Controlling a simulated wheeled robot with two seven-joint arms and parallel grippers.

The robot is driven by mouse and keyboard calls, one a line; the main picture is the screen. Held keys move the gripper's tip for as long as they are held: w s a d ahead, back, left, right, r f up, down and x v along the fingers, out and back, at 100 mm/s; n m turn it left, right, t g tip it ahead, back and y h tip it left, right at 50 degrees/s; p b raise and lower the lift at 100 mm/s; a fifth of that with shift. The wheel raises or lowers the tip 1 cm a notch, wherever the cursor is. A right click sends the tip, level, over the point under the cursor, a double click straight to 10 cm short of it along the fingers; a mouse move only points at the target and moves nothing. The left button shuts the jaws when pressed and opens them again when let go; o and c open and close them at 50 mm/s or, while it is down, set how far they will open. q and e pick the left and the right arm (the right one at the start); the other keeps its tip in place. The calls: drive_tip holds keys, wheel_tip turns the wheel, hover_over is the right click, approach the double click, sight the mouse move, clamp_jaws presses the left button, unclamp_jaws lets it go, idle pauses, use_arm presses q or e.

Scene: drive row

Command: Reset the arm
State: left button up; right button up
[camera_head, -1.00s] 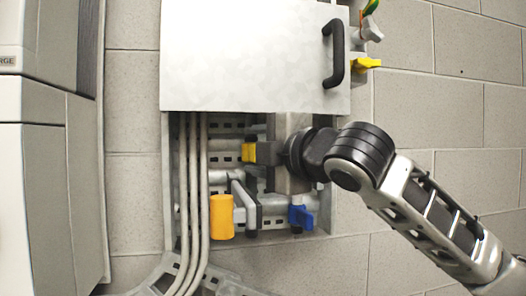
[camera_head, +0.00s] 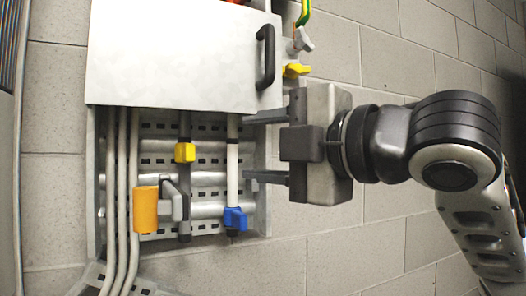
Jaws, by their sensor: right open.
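My right arm comes in from the right. Its right gripper (camera_head: 247,148) points left, with two grey fingers spread apart and nothing between them. The fingertips are at the right edge of the open wall cabinet, near a pale vertical pipe. My left gripper is not in view.
A pale cabinet door (camera_head: 175,55) with a black handle (camera_head: 265,57) covers the upper cabinet. Below are an orange cylinder (camera_head: 145,209), a yellow block (camera_head: 185,152) and a blue valve handle (camera_head: 235,218). A yellow knob (camera_head: 296,70) sticks out at the right side. The brick wall at lower right is clear.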

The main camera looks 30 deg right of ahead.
idle(0.5)
drive_tip(key=w+a+f+m+g, duration=0.1)
drive_tip(key=w+f+m, duration=0.3)
drive_tip(key=f, duration=0.8)
drive_tip(key=w+a+f+m+g, duration=0.15)
drive_tip(key=w+f+m, duration=0.25)
drive_tip(key=f, duration=0.8)
drive_tip(key=w+a+f+m, duration=0.2)
drive_tip(key=w+f+m, duration=0.1)
drive_tip(key=f, duration=0.9)
drive_tip(key=s+d+f+m+g+h, duration=0.1)
drive_tip(key=s+f+m, duration=0.3)
drive_tip(key=s+f, duration=0.6)
drive_tip(key=s+d+f+m+g+h, duration=0.1)
drive_tip(key=s+f+m+g+h, duration=0.2)
drive_tip(key=s+f, duration=0.8)
wheel_tip(320, 180, down, 8)
drive_tip(key=shift+f+m, duration=0.2)
drive_tip(key=shift+m, duration=0.7)
